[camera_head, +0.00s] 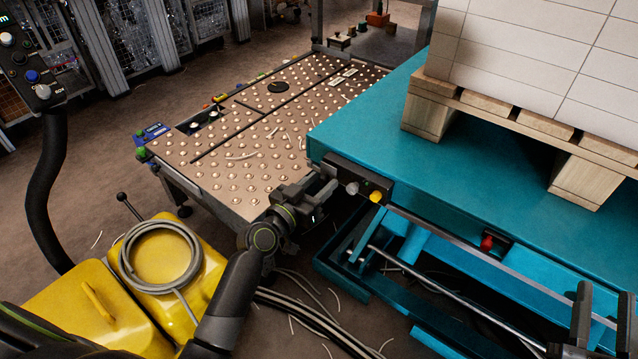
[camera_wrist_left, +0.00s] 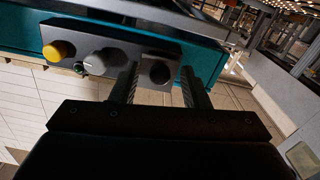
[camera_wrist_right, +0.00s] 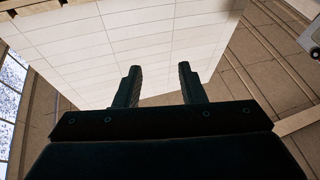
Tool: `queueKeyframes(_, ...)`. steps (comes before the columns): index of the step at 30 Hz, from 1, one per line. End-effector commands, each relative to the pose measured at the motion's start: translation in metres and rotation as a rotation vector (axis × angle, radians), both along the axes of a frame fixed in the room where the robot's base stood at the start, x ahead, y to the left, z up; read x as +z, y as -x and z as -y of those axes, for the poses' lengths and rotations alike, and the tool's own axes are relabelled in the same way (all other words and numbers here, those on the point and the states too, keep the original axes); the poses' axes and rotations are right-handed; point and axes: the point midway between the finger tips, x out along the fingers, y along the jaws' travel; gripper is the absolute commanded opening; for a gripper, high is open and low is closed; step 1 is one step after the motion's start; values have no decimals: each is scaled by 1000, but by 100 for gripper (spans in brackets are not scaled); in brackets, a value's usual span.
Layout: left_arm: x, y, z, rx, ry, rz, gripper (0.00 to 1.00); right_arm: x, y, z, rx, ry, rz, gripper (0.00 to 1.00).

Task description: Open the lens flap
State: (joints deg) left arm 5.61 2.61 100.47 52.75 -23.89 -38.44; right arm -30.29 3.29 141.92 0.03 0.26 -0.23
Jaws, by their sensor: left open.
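A dark control box (camera_wrist_left: 110,52) is fixed to the edge of the teal lift table. It carries a yellow button (camera_wrist_left: 58,50), a grey knob (camera_wrist_left: 92,63) and a small block with a dark round lens (camera_wrist_left: 159,72). Whether a flap covers the lens, I cannot tell. In the head view the box (camera_head: 350,174) is partly behind my left gripper (camera_head: 324,188). My left gripper (camera_wrist_left: 161,88) is open, with the lens block showing between its fingers; contact is unclear. My right gripper (camera_wrist_right: 160,85) is open and empty, facing the white stack; it also shows at the head view's lower right (camera_head: 604,318).
The teal lift table (camera_head: 375,125) bears a wooden pallet (camera_head: 430,117) with a white stack (camera_head: 545,45). A ball-topped table (camera_head: 240,170) stands to the left. A yellow case (camera_head: 165,265) with a coiled grey cable is at front left. Cables lie on the floor.

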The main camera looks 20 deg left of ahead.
Motion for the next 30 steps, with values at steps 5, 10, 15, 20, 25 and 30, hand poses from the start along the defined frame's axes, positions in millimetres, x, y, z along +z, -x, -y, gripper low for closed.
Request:
queueKeyframes(5,0,-2,1,0,0,0,42,1,0,0,0,1,4,36)
queueKeyframes(10,0,-2,1,0,0,0,36,1,0,0,0,1,5,36)
queueKeyframes(15,0,-2,1,0,0,0,14,1,0,0,0,1,5,36)
queueKeyframes(20,0,-2,1,0,0,0,0,1,0,0,0,1,5,36)
queueKeyframes(25,0,-2,1,0,0,-1,0,0,-1,0,0,-2,-6,36)
queueKeyframes(30,1,-1,0,1,-3,-8,0,-18,-4,3,-3,-28,-108,36)
